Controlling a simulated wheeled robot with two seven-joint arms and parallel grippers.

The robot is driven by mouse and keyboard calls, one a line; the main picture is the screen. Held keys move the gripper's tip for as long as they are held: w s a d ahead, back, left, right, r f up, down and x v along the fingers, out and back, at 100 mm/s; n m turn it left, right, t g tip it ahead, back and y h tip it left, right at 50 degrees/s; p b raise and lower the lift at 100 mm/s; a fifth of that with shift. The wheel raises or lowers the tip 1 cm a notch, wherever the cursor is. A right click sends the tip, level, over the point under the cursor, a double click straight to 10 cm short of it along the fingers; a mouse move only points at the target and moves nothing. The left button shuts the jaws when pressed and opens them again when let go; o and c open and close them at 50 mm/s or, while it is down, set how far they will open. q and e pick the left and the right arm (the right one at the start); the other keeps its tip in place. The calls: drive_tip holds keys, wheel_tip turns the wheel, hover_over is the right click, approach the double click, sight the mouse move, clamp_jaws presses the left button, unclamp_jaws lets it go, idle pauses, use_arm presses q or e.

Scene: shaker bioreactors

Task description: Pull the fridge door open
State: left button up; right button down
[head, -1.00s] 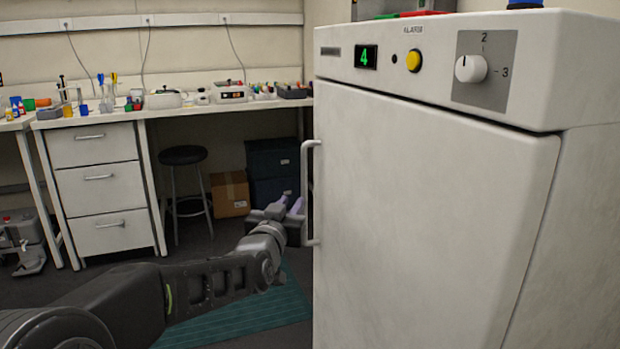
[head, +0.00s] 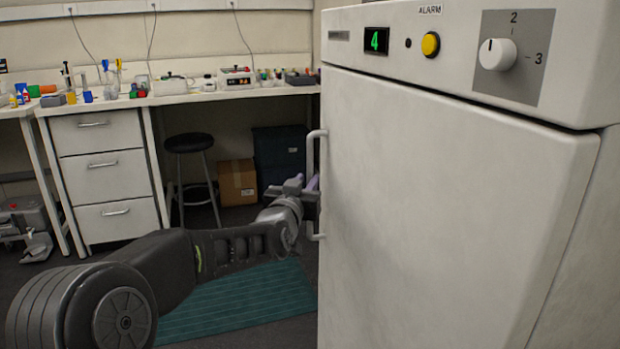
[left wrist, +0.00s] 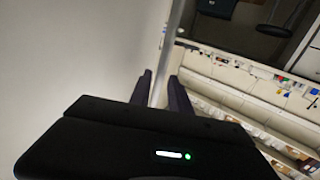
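The white fridge door (head: 440,210) fills the right of the head view and looks closed. Its upright bar handle (head: 310,160) is on the door's left edge. My left gripper (head: 308,187) is at the lower half of the handle. In the left wrist view, the handle (left wrist: 171,45) runs down between the two dark fingers of the left gripper (left wrist: 160,92), one on each side. The fingers stand apart; firm contact with the bar is not visible. The door face (left wrist: 70,50) also shows there. My right gripper is not in view.
The fridge's top panel has a green display (head: 376,40), a yellow button (head: 430,44) and a dial (head: 497,54). A stool (head: 190,145), a cardboard box (head: 237,182) and a lab bench (head: 200,97) stand behind. The floor around the green mat (head: 240,303) is clear.

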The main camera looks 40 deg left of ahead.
sight(309, 178)
use_arm(q)
drive_tip(key=shift+x, duration=1.85)
clamp_jaws()
